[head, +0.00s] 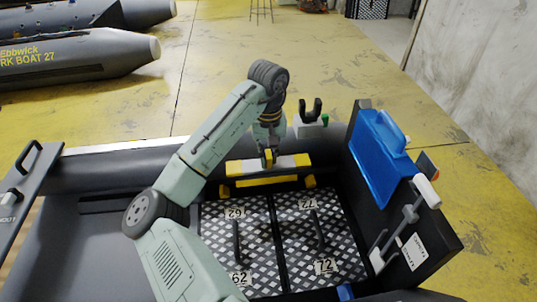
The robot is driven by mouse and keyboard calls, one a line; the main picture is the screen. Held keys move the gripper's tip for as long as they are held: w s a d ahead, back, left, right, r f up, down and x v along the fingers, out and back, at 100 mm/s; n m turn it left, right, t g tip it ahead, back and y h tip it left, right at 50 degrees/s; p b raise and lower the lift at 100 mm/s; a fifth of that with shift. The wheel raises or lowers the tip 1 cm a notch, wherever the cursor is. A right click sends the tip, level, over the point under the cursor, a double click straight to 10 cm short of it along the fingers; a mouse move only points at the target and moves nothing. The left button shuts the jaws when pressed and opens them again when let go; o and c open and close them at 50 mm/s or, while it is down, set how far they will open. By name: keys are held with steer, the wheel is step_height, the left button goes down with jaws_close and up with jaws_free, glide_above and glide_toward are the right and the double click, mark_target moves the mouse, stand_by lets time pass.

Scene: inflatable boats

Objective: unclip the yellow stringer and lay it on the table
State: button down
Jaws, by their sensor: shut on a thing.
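The yellow stringer (268,181) is a long bar with yellow blocks at its ends. It runs along the inside of the boat's far tube, just behind the chequered floor panels. A yellow, white and grey banded face shows directly above the bar; I cannot tell whether it is part of it. My gripper (268,158) points down at the middle of this banded face and is shut at the stringer's upper edge. The exact contact is too small to make out, and the clips are not clearly visible.
A black board (437,235) with a blue container (377,160) stands at right. A dark forked holder (311,110) stands behind the tube. Grey boats (75,60) lie at upper left.

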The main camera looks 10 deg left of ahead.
mark_target(268, 154)
steer(key=shift+r+p, duration=1.3)
steer(key=shift+r, duration=0.65)
steer(key=shift+f, duration=0.15)
